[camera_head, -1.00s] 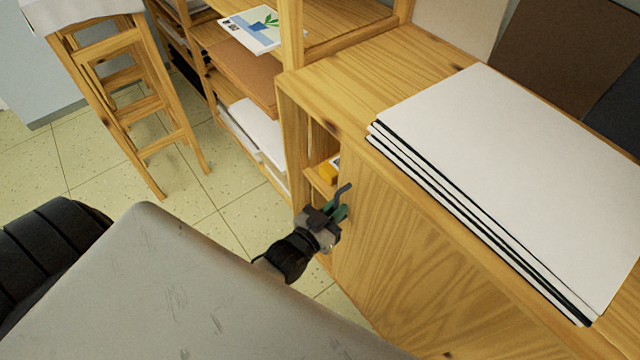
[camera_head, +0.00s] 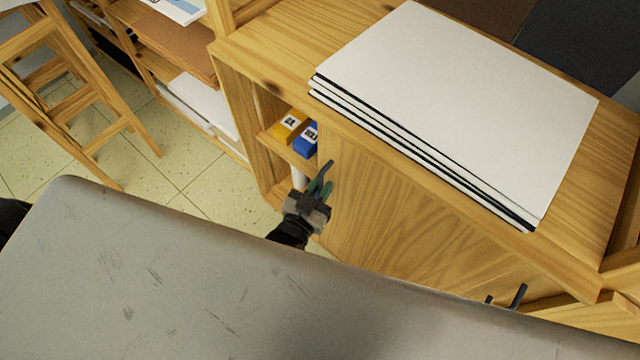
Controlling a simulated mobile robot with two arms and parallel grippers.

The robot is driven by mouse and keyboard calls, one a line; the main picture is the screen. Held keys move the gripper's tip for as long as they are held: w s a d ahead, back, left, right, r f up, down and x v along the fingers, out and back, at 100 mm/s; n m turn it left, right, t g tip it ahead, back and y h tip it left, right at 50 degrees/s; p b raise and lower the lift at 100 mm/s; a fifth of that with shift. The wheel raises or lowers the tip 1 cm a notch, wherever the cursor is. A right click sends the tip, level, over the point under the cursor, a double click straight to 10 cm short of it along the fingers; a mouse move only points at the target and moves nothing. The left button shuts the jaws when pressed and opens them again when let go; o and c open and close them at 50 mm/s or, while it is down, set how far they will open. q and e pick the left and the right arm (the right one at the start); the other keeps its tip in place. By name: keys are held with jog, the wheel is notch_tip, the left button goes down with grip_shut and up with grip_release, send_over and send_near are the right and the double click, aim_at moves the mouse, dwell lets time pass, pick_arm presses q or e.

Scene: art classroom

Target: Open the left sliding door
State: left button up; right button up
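The left sliding door (camera_head: 390,215) is a wooden panel on the front of a low cabinet. To its left is a gap that shows the cabinet's inside. My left gripper (camera_head: 321,178), with dark fingers and green pads, is at the door's left edge, beside the gap. I cannot tell whether its fingers grip the edge or only touch it. Two dark tips, seemingly those of my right gripper (camera_head: 504,298), show apart at the lower right, in front of the cabinet. The rest of that gripper is hidden behind my grey body.
A yellow box (camera_head: 290,126) and a blue box (camera_head: 307,140) stand on a shelf inside the gap. A stack of white boards (camera_head: 455,100) lies on the cabinet top. A wooden stool (camera_head: 75,100) and open shelves (camera_head: 165,45) are at left, with free floor (camera_head: 195,185) between.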

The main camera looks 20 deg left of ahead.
pick_arm(q)
jog(key=o, duration=0.3)
jog(key=s+a, duration=0.2)
jog(key=s, duration=0.8)
jog(key=shift+s, duration=0.3)
pick_arm(e)
jog(key=shift+s+d+f, duration=0.1)
jog(key=shift+s+d, duration=0.05)
jog(key=shift+s, duration=0.45)
pick_arm(q)
jog(key=shift+a, duration=0.1)
